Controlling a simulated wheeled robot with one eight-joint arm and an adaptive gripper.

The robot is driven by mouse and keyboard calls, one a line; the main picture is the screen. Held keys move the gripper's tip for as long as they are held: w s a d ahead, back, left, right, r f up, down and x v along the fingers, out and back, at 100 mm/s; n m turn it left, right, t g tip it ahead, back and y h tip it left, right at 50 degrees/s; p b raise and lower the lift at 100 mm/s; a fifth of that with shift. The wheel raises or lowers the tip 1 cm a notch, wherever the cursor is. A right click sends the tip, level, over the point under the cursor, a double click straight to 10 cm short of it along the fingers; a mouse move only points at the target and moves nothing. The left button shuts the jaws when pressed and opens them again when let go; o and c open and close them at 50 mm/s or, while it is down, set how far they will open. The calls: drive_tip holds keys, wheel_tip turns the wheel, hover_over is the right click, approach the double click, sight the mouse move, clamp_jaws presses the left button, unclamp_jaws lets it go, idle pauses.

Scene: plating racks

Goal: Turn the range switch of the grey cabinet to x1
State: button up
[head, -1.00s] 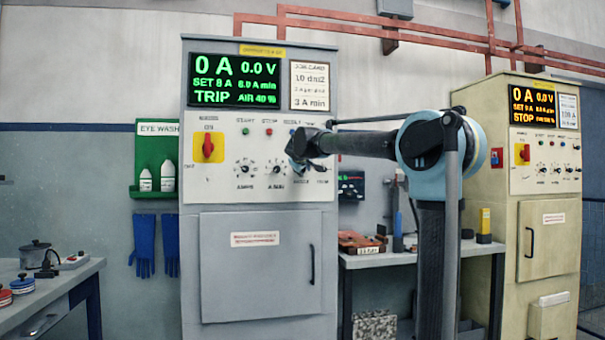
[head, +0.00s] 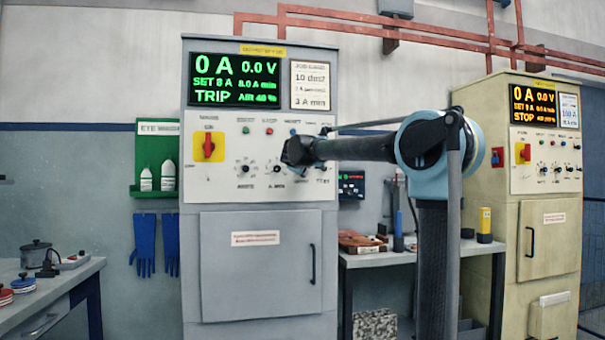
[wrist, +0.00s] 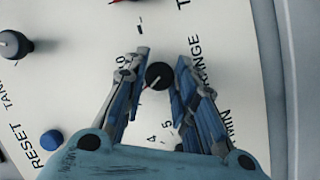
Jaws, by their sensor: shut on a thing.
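The grey cabinet (head: 190,180) stands in the middle of the head view. Its green display reads 0 A, 0.0 V and TRIP. In the wrist view a round black knob (wrist: 159,76), which looks like the range switch, sits beside a partly hidden label ending in NGE. A pale and reddish mark on it points to the lower left of that view. My gripper (wrist: 160,68) is shut on this knob, one finger on each side. A label with 10 shows partly beside the left finger; an x1 mark is not readable. In the head view my wrist hides the knob.
Near the fingers are a blue button (wrist: 52,140), a dark toggle (wrist: 12,44) and a red part (wrist: 125,1). On the cabinet's left is a red main switch (head: 208,146) on yellow. A bench (head: 420,258) and a cream cabinet (head: 515,220) stand to the right.

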drive_tip(key=shift+f, duration=0.1)
drive_tip(key=o, duration=1.1)
drive_tip(key=shift+c, duration=0.2)
drive_tip(key=shift+s, duration=0.1)
drive_tip(key=d+v, duration=0.1)
drive_tip(key=v, duration=1)
drive_tip(key=shift+s+a, duration=0.3)
drive_tip(key=shift+a, duration=0.2)
